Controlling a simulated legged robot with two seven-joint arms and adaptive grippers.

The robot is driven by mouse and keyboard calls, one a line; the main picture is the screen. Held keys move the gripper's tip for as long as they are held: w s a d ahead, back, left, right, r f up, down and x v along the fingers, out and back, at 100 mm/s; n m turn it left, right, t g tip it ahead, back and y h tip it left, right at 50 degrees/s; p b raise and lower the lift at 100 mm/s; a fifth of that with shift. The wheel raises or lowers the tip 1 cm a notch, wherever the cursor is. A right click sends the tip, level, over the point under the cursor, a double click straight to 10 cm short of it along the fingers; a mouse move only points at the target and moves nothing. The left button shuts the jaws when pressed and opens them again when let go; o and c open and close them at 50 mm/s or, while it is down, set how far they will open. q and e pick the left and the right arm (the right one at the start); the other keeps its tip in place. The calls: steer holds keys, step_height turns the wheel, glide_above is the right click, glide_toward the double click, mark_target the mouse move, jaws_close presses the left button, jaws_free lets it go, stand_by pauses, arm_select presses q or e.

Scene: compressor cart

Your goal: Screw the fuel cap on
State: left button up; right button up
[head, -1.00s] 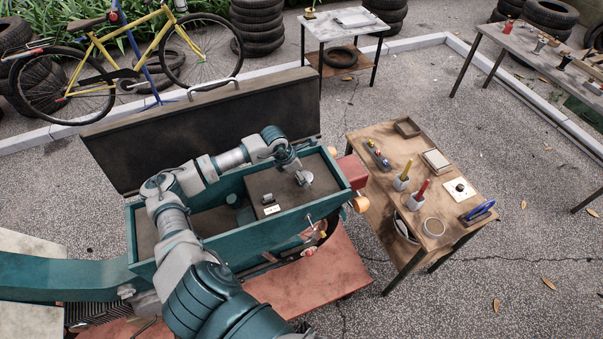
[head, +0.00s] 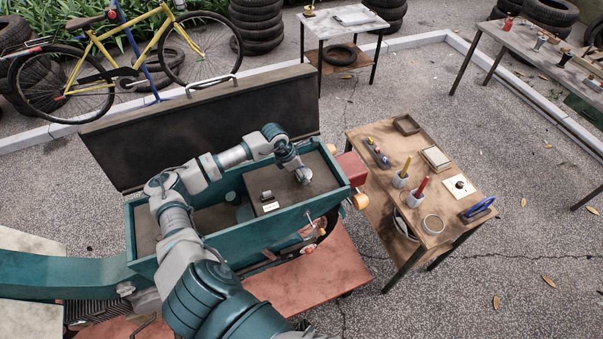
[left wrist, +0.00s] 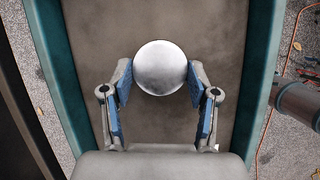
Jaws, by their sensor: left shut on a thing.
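The fuel cap (left wrist: 160,67) is a round, silvery disc seen from above in the left wrist view. My left gripper (left wrist: 160,82) is shut on it, with a blue-padded finger on each side. In the head view my left gripper (head: 303,176) points down over the brown top panel (head: 286,190) inside the teal compressor cart (head: 215,250). The cap is mostly hidden there by the fingers. What lies under the cap is hidden, so I cannot tell how it sits on a filler neck. My right gripper is not in view.
The cart's dark lid (head: 200,125) stands open behind my arm. Teal walls rise around the panel. A small dark fitting (head: 266,196) and a white label are on the panel. A wooden table (head: 400,215) with tools stands to the right.

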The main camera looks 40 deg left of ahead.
arm_select(q)
steer(key=shift+a+f+m+g+b, duration=0.1)
steer(key=shift+m+g+b, duration=0.25)
steer(key=shift+m, duration=0.65)
steer(key=shift+w+f+m+g+h+b, duration=0.15)
steer(key=shift+m+h+b, duration=0.1)
steer(key=shift+m+b, duration=0.2)
steer(key=shift+r+m+g+h+b, duration=0.1)
steer(key=shift+m+h+b, duration=0.2)
steer(key=shift+m, duration=0.25)
steer(key=shift+a+m, duration=0.1)
steer(key=shift+m, duration=0.5)
steer(key=shift+w+m+g+h+b, duration=0.1)
steer(key=shift+m+g+h+b, duration=0.15)
steer(key=shift+m+g+b, duration=0.5)
steer(key=shift+m, duration=0.85)
